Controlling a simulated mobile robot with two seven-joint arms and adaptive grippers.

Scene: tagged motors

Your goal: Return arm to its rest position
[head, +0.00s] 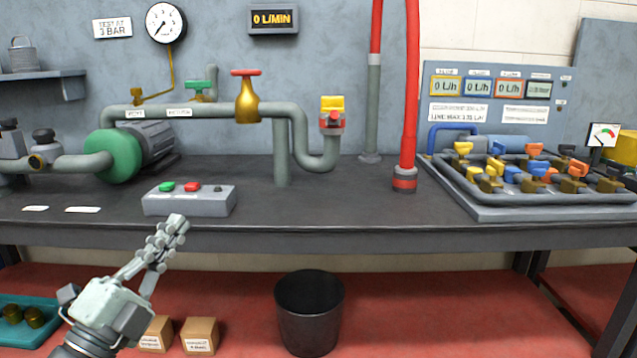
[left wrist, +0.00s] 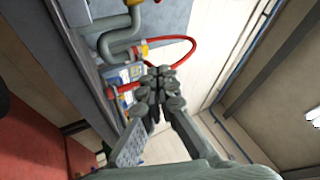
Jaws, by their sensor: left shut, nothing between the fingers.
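My left gripper (head: 172,232) is in the lower left of the head view, in front of the bench's front edge and below the button box. Its fingers are together with nothing between them and point up and to the right. It also shows in the left wrist view (left wrist: 158,75), fingers closed, with pipes and a red hose in the background. My right gripper is not in either view.
The dark bench (head: 300,205) spans the view. It carries a grey button box (head: 190,201), a green pump (head: 118,155) with pipes, and a valve rack (head: 540,190) at right. A black bin (head: 309,315) and small boxes (head: 199,335) stand on the red floor below.

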